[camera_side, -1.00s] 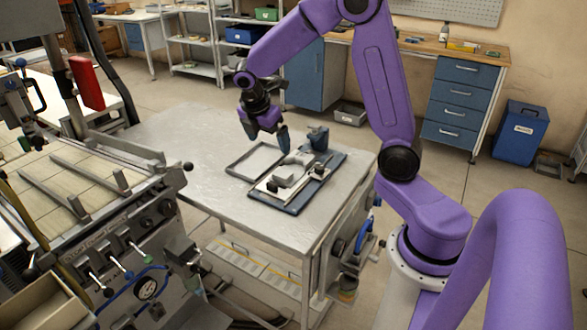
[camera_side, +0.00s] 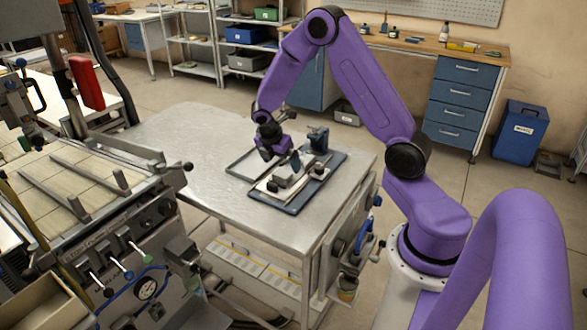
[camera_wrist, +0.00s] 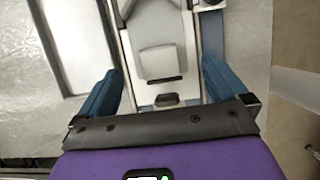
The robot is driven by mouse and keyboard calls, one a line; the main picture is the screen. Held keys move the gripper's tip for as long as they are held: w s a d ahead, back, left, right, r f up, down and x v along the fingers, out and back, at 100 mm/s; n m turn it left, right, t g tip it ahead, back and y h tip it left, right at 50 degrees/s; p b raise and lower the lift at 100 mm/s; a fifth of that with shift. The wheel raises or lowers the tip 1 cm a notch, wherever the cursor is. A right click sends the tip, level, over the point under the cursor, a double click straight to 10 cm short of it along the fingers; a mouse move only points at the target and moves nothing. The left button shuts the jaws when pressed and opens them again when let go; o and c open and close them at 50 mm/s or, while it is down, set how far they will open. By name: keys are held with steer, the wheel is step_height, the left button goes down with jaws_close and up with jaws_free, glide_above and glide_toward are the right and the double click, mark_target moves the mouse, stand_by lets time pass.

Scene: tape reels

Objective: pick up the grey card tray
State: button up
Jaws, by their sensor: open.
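A shallow, flat grey tray (camera_side: 243,168) with a raised rim lies on the metal table, left of a dark blue board; I take it to be the card tray. It also shows at the upper left in the wrist view (camera_wrist: 78,45), outside my left finger. My gripper (camera_side: 281,161) is low over the blue board's left part and hides part of the tray in the side view. In the wrist view my gripper (camera_wrist: 162,68) is open, its two blue fingers on either side of a pale plate with a grey block (camera_wrist: 160,62). Nothing is held between them.
The blue board (camera_side: 292,207) carries the plate, the block and small dark parts. A dark blue device (camera_side: 318,139) stands at its back. The table (camera_side: 180,130) is clear to the left. A machine with levers (camera_side: 120,235) stands beyond the table's left side.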

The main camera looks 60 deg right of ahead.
mark_target(284, 172)
steer(key=shift+x, duration=2.8)
steer(key=shift+w+a, duration=0.1)
steer(key=shift+a, duration=0.05)
steer(key=c, duration=0.9)
steer(key=shift+r, duration=0.1)
